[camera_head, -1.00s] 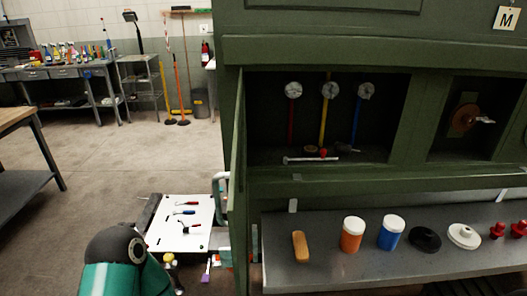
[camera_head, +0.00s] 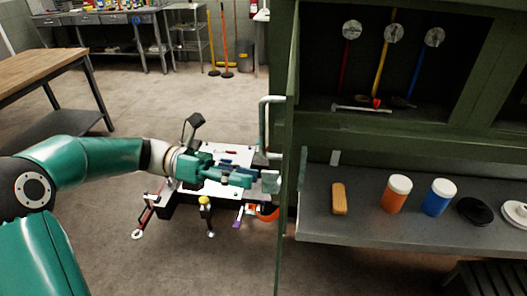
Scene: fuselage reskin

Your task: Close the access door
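The access door (camera_head: 286,225) is a green panel seen nearly edge-on. It stands open, swung out from the left side of the green cabinet opening. A pale tubular handle (camera_head: 264,125) sits on its left, outer face. My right gripper is not in view.
Inside the open compartment (camera_head: 376,104) are gauges with red, yellow and blue stems. A grey shelf (camera_head: 320,222) holds a tan block (camera_head: 339,198), orange (camera_head: 396,194) and blue (camera_head: 438,197) jars and discs. A white-topped tool cart (camera_head: 232,155) stands behind my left gripper. Open floor lies left.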

